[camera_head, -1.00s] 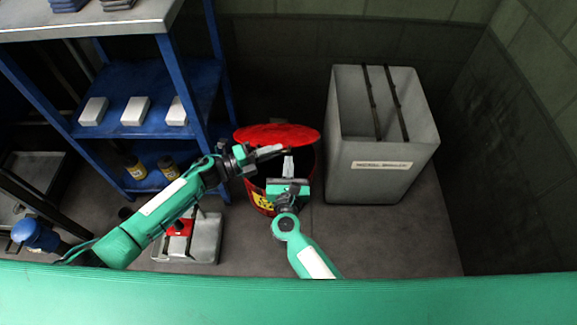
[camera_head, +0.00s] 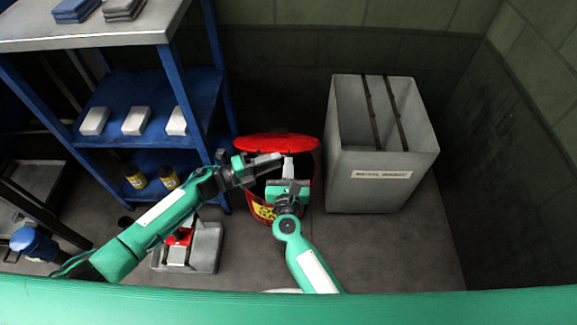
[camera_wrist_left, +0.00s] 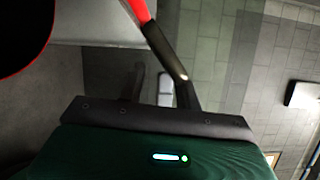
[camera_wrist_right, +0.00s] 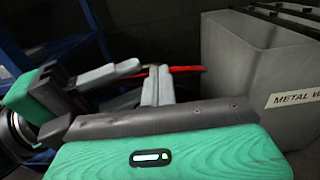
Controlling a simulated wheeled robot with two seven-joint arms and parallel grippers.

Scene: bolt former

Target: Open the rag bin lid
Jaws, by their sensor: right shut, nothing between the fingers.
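The red rag bin (camera_head: 308,185) stands on the floor at centre, with a yellow label on its front and a dark opening. Its red lid (camera_head: 278,142) is raised at the back, tilted up and seen nearly edge-on. My left gripper (camera_head: 280,158) reaches in from the left, just in front of the lid, its fingers apart in the left wrist view (camera_wrist_left: 160,88). Whether it touches the lid is hard to tell. My right gripper (camera_head: 288,167) is shut and empty over the bin opening. It also shows in the right wrist view (camera_wrist_right: 157,86), beside the left gripper.
A grey metal waste bin (camera_head: 365,187) stands right of the rag bin. A blue shelf (camera_head: 150,153) with white boxes and yellow-labelled jars is on the left. The right floor is clear.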

